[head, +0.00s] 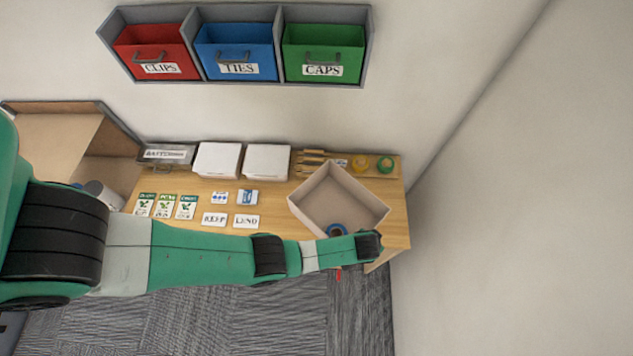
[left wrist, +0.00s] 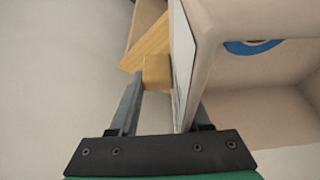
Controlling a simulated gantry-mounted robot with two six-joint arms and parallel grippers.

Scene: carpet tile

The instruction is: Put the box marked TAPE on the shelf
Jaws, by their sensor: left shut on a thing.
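An open beige box (head: 325,205) stands at the right end of the wooden table, with a blue ring (head: 337,230) inside it. Any TAPE marking is not readable in the head view; in the left wrist view its pale wall (left wrist: 184,50) is seen edge-on. In the head view my left wrist hides the fingertips and that wall. A grey wall rack (head: 190,20) holds red CLIPS, blue TIES and green CAPS boxes. My right gripper is not in view.
Yellow and green rolls (head: 385,165) sit behind the box. A brown open-fronted cubby (head: 55,130) is at left. A wall closes the right side.

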